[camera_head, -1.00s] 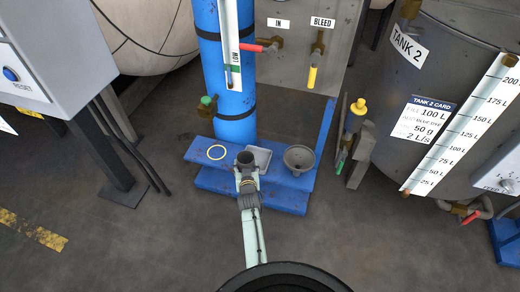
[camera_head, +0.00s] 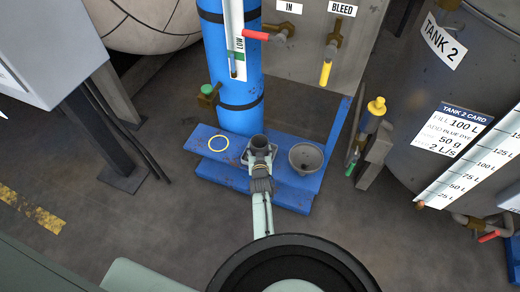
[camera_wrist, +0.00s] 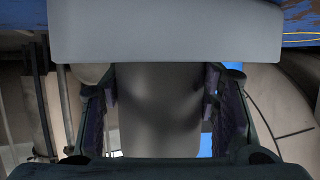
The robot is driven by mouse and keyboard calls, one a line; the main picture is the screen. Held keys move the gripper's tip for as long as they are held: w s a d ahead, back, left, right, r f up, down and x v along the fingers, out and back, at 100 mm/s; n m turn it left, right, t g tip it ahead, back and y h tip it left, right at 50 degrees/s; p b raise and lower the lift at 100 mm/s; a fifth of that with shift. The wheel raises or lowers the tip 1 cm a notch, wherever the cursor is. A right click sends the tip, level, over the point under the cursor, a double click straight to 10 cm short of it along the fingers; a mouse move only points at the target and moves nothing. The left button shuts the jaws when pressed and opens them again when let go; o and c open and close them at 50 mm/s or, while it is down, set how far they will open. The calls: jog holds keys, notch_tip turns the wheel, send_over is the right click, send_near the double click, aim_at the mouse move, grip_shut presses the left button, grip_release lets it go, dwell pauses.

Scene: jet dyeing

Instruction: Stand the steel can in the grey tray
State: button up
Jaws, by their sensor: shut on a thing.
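The steel can (camera_head: 257,143) is a short grey cylinder with a dark open top. It looks upright in the head view, over the grey tray (camera_head: 244,159) on the blue bench. My gripper (camera_head: 260,157) is shut on the can from the near side. In the wrist view, the grey can body (camera_wrist: 160,105) fills the space between both fingers. The can and gripper hide most of the tray, so I cannot tell whether the can touches its floor.
A grey funnel-like bowl (camera_head: 305,158) stands just right of the tray. A yellow ring (camera_head: 218,143) lies on the blue bench (camera_head: 201,139) at left. A blue column (camera_head: 238,100) rises close behind. A valve with a yellow cap (camera_head: 376,107) is at right.

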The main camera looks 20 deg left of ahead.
jog(key=o, duration=1.4)
jog(key=shift+f, duration=0.1)
jog(key=shift+c, duration=0.2)
